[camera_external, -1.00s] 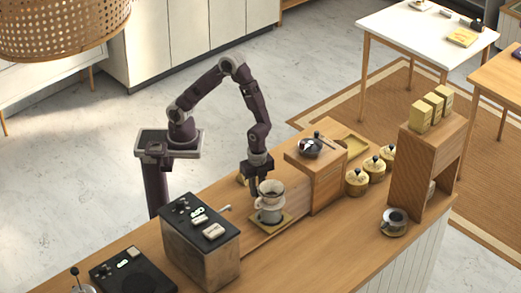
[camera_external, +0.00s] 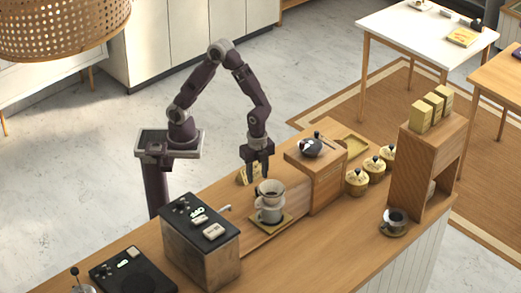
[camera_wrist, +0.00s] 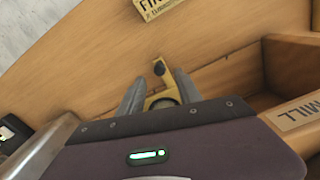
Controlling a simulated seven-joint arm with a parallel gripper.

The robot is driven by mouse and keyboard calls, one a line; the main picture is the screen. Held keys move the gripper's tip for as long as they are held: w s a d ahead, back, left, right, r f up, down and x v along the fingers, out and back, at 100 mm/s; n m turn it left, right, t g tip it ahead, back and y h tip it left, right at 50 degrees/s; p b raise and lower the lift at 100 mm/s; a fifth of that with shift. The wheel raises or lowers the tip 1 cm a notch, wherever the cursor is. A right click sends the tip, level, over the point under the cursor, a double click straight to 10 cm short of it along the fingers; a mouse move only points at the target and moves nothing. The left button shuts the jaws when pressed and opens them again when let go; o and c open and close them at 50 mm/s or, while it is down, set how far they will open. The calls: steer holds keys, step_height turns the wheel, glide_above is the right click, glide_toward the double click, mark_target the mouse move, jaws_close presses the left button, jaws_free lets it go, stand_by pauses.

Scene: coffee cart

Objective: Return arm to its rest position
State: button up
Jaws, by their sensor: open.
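My gripper (camera_external: 257,174) hangs above the wooden counter (camera_external: 300,255), just behind and above a white dripper (camera_external: 270,188). The dripper sits on a server (camera_external: 270,213) on a yellow tray (camera_external: 284,224). The jaws are open and clear of the dripper. In the wrist view my gripper's two grey fingers (camera_wrist: 159,92) stand apart.
A yellow lettered bag or block (camera_external: 246,175) lies behind my gripper. A boxy machine (camera_external: 201,240) stands left. A wooden box (camera_external: 314,180) with a dark pot (camera_external: 311,147) stands right. Yellow canisters (camera_external: 373,167), a cup (camera_external: 395,218) and a shelf (camera_external: 427,165) are farther right.

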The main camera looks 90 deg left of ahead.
steer(key=shift+r, duration=0.15)
steer(key=shift+a+r, duration=0.15)
steer(key=shift+r, duration=0.1)
steer(key=s+a+r+n+t, duration=0.2)
steer(key=s+a+r+n, duration=0.15)
steer(key=a+r, duration=0.3)
steer(key=s+a+r+n+t, duration=0.25)
steer(key=a+r+n, duration=0.2)
steer(key=r, duration=0.25)
steer(key=s+a+r+n+t, duration=0.1)
steer(key=s+a+n, duration=0.3)
steer(key=s, duration=0.4)
steer(key=shift+a+r, duration=0.25)
stand_by(0.4)
